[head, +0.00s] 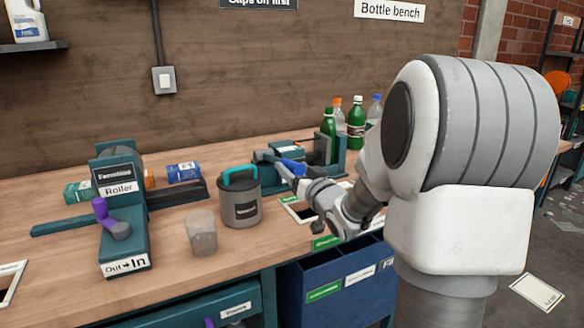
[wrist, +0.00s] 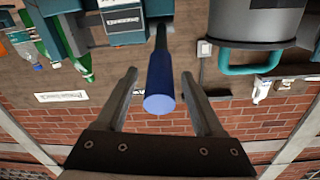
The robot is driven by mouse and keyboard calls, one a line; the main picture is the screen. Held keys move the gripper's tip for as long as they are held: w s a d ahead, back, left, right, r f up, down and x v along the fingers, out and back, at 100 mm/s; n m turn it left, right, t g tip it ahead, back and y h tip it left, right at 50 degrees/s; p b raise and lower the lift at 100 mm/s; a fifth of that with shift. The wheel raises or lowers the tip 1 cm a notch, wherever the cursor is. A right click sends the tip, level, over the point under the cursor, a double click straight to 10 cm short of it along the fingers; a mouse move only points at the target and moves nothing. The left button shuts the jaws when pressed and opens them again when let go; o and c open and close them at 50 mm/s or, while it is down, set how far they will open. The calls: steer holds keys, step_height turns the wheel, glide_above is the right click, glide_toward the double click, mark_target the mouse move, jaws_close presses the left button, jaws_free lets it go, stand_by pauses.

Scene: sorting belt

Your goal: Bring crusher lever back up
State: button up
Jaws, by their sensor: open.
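The crusher (head: 288,150) is a dark teal machine on the bench, left of the bottles. Its lever has a blue grip (head: 293,167), which sticks out low over the bench toward my arm. In the wrist view the blue grip (wrist: 160,88) lies between the two fingers of my gripper (wrist: 158,75), with a visible gap on each side. The fingers are open. In the head view my gripper (head: 286,174) is at the lever, and my wrist partly hides the crusher's front.
A grey canister with a teal handle (head: 240,205) stands close left of the crusher. A translucent cup (head: 201,233) and a roller machine (head: 120,190) are further left. Blue bins (head: 300,290) sit under the bench front.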

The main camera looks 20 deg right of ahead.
steer(key=shift+c, duration=0.2)
jaws_close()
stand_by(1.3)
